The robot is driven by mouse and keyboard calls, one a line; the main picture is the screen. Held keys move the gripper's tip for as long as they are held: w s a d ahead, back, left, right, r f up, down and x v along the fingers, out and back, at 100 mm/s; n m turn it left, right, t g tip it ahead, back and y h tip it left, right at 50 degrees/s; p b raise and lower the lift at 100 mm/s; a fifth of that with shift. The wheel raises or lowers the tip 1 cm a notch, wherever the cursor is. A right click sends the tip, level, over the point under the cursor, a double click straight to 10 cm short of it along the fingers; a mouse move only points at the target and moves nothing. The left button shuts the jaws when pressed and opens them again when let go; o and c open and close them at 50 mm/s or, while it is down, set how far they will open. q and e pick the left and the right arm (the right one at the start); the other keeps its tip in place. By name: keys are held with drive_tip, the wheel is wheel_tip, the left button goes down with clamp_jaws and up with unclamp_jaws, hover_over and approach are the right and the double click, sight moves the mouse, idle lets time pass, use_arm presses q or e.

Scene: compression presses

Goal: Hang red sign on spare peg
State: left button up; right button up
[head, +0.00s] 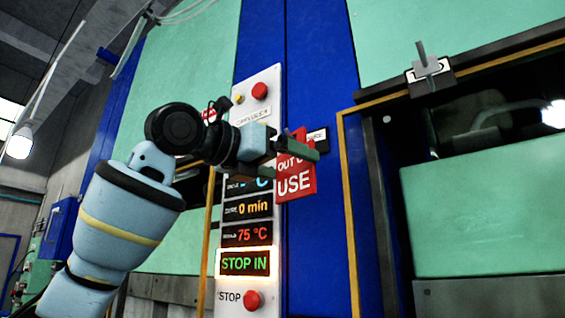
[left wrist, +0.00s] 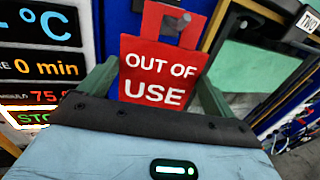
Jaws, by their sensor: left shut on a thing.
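The red sign (head: 296,184) reads "OUT OF USE" and hangs upright in front of the blue press column, just right of the control panel. My left gripper (head: 305,150) is shut on its upper part. The left wrist view shows the sign (left wrist: 160,78) between the two fingers, with its loop handle at the top. A small white label (head: 318,137), partly hidden, is on the column just behind the fingers. My right gripper is not in view.
The control panel (head: 234,290) has red buttons and displays, one reading "STOP IN". Another red item (head: 209,115) shows partly behind my left arm. A yellow frame edge (head: 347,200) and the green press window (head: 470,220) stand to the right.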

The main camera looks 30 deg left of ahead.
use_arm(q)
drive_tip(key=o, duration=0.8)
drive_tip(key=shift+v, duration=3.95)
